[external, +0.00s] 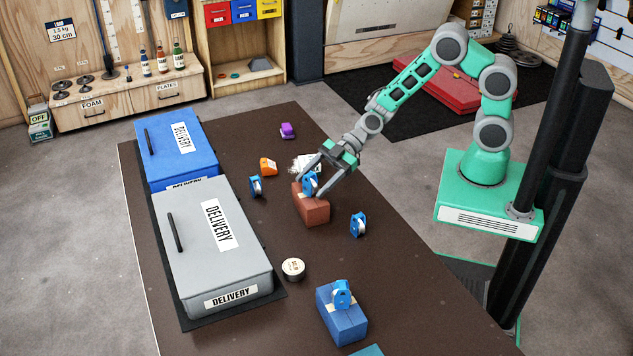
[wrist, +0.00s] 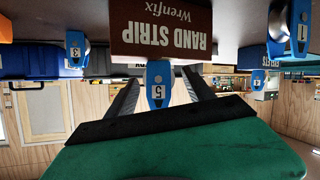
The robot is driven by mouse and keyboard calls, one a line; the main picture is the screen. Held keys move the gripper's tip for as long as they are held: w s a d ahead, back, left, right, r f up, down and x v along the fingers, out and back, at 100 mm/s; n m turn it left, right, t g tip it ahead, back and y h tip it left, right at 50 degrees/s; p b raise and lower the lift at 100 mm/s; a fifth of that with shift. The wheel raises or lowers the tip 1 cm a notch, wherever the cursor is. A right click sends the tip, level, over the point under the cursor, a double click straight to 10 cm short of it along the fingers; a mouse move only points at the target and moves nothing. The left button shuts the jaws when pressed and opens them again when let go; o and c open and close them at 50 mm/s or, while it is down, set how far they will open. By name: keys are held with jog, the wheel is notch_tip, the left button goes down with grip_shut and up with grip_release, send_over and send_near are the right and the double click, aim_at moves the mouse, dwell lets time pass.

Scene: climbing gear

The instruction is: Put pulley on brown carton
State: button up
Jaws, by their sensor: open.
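The brown carton (external: 312,210) stands on the dark table. It shows upside down at the top of the wrist view (wrist: 165,35). A blue pulley (external: 310,181) numbered 5 sits upright on the carton's top. In the wrist view this pulley (wrist: 158,85) is between the two fingers, with a gap on each side. My gripper (external: 312,184) is open around the pulley, low over the carton. Other blue pulleys stand on the table left (external: 256,186) and right (external: 358,225) of the carton. Another pulley (external: 342,294) sits on the blue carton (external: 345,325).
A grey delivery box (external: 200,250) and a blue one (external: 160,145) line the table's left side. An orange item (external: 267,166), a purple item (external: 287,130) and a round tin (external: 293,268) lie about. The table right of the tin is clear.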

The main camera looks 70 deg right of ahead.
jog(key=shift+r, duration=0.1)
jog(key=shift+d+r, duration=0.15)
jog(key=shift+d, duration=0.05)
jog(key=s+d+r+m+g+h, duration=0.1)
jog(key=s+d+r+m+h, duration=0.2)
jog(key=s+d+m+h, duration=0.3)
jog(key=s+d+r+m+g+h+b, duration=0.1)
jog(key=s+d+r+m+h, duration=0.3)
jog(key=s+d+m, duration=0.5)
jog(key=s+d+g+h, duration=0.1)
jog(key=s+d+h, duration=0.1)
jog(key=d, duration=0.7)
jog(key=shift+s+d, duration=0.3)
jog(key=shift+s, duration=0.25)
